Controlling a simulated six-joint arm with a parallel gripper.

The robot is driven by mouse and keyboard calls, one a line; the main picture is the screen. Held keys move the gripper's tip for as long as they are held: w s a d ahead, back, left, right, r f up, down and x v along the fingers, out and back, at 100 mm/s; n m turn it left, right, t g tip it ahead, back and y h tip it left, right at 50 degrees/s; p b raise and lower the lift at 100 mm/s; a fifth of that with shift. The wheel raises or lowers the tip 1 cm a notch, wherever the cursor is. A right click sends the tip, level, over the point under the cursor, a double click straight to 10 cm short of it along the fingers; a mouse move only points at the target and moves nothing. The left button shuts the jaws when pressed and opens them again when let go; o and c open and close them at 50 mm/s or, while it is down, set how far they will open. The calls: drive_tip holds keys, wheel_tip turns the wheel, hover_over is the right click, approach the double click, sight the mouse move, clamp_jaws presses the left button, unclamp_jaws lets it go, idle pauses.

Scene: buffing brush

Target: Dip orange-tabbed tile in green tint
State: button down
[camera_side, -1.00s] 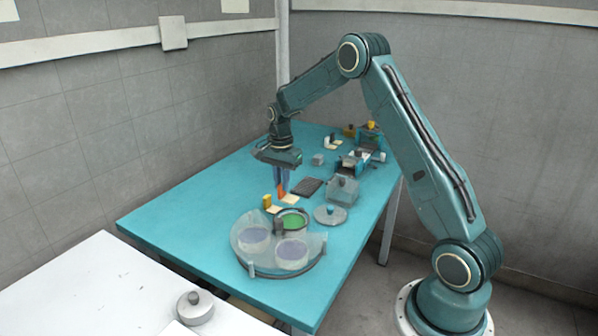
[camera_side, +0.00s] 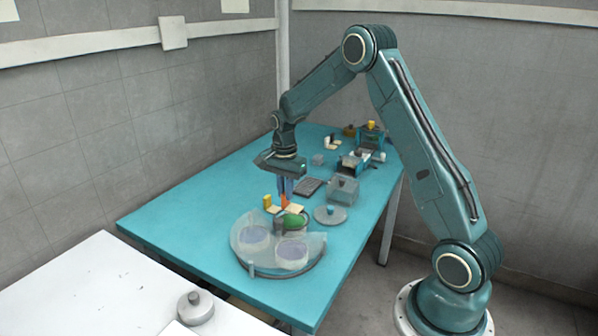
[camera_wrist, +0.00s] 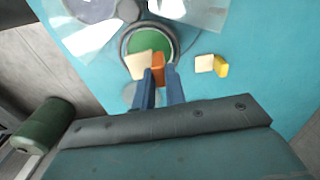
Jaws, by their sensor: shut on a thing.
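My gripper (camera_side: 285,190) is shut on the orange tab (camera_wrist: 157,69) of a cream tile (camera_wrist: 138,65). The tab also shows in the side view (camera_side: 285,202). In the wrist view the tile overlaps the near part of a round dark-rimmed dish of green tint (camera_wrist: 152,42). In the side view the green tint (camera_side: 294,222) lies just below and in front of the tile. I cannot tell whether the tile touches the tint.
A yellow-tabbed cream tile (camera_side: 267,202) lies beside the dish. A round tray (camera_side: 262,271) with clear covers and two pale purple dishes stands in front. A grey lid (camera_side: 330,215) with a blue knob and a clear box (camera_side: 343,190) are to the right.

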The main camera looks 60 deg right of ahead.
sight(285, 202)
drive_tip(key=shift+f, duration=1)
drive_tip(key=shift+f, duration=1.95)
idle(0.4)
drive_tip(key=shift+r, duration=0.45)
idle(2.6)
drive_tip(key=shift+r, duration=0.4)
drive_tip(key=shift+r, duration=0.3)
drive_tip(key=shift+r, duration=0.65)
